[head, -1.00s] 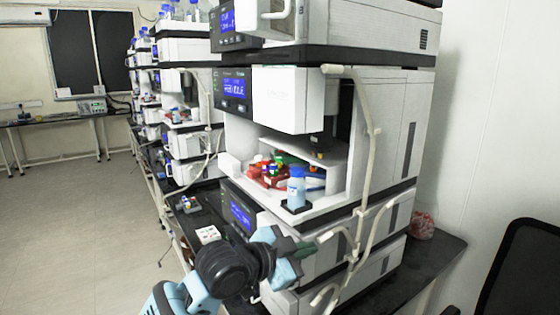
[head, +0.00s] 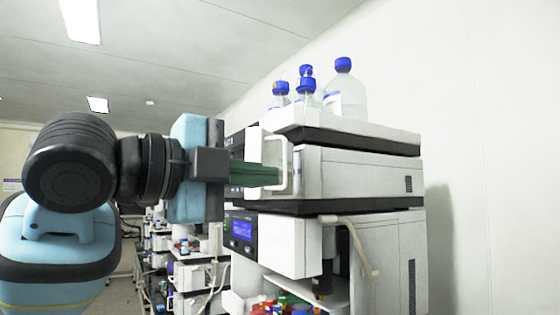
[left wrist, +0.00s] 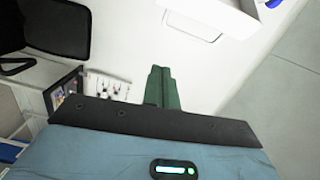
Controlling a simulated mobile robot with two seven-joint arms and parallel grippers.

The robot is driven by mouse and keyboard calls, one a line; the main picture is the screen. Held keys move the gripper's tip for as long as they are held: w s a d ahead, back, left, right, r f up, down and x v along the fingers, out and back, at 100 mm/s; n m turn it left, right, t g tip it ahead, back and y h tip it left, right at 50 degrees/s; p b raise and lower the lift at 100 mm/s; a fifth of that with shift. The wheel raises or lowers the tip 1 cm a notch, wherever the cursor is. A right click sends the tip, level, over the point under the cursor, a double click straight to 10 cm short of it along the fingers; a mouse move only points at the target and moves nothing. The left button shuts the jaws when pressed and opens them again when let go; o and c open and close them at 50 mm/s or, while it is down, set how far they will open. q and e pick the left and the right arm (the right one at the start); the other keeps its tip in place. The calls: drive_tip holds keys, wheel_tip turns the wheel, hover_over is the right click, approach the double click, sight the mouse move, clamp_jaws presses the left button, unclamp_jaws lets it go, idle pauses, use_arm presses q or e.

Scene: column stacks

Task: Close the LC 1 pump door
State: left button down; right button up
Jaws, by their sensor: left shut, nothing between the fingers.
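The LC 1 pump door (head: 253,148) is a white panel with a looped white handle (head: 285,160), high on the near instrument stack in the head view. How far it stands open is hard to tell, as my left gripper covers part of it. My left gripper (head: 278,176) comes in from the left with its green fingers shut and empty. Its tips overlap the handle in the picture; contact cannot be told. In the left wrist view the closed fingers (left wrist: 161,72) point toward a white surface, with a white handle-like bar (left wrist: 192,25) ahead of them. My right gripper is not in view.
Blue-capped bottles (head: 343,88) stand on top of the stack. Below the pump is a module with a blue display (head: 241,229) and a hanging pale tube (head: 358,246). A white wall is at right. A black chair (left wrist: 55,28) shows in the left wrist view.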

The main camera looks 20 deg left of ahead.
use_arm(q)
drive_tip(key=s+r+m, duration=0.1)
drive_tip(key=s+r, duration=0.2)
drive_tip(key=x, duration=1)
drive_tip(key=a, duration=0.4)
drive_tip(key=shift+w+a, duration=0.25)
drive_tip(key=shift+w, duration=0.15)
drive_tip(key=shift+a, duration=0.1)
